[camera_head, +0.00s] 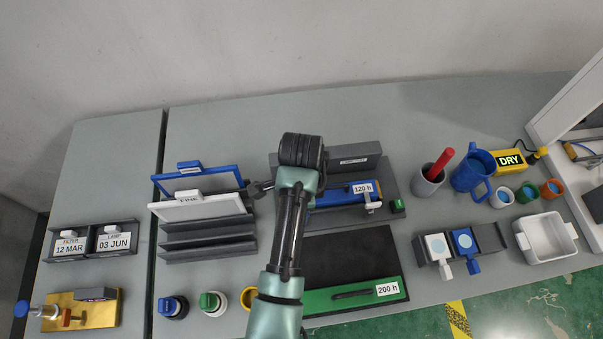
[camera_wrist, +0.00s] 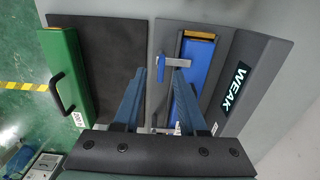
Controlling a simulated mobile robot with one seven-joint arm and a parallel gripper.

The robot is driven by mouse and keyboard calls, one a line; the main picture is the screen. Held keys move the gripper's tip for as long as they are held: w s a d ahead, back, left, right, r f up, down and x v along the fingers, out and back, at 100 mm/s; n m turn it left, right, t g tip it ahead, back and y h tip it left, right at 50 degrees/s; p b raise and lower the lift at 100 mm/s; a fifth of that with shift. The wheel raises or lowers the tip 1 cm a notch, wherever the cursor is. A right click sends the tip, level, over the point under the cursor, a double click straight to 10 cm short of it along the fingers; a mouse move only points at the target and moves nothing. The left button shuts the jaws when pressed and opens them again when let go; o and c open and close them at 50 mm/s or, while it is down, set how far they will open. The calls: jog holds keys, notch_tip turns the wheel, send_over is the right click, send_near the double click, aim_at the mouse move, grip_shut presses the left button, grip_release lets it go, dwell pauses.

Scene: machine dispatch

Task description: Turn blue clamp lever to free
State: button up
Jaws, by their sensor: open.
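The blue clamp lever (camera_wrist: 161,68) shows in the wrist view as a small upright blue piece at one end of a silver clamp bar (camera_wrist: 181,63). The bar reaches over a blue block (camera_wrist: 196,66) seated in a dark grey fixture. My gripper (camera_wrist: 160,77) is open, its two blue-grey fingers pointing at the lever. The lever appears in the gap between the fingertips; I cannot tell whether they touch it. In the head view my arm hides this end of the fixture, and the blue block (camera_head: 336,197) with a "120 h" label shows to its right.
A second silver clamp (camera_head: 372,205) stands at the block's right end, near a green knob (camera_head: 397,205). A green block (camera_head: 350,296) with a black handle lies on the near side of a dark mat (camera_head: 350,255). White and blue panels stand in a rack (camera_head: 208,246) at left.

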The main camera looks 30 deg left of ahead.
jog(key=shift+f, duration=1.15)
grip_shut()
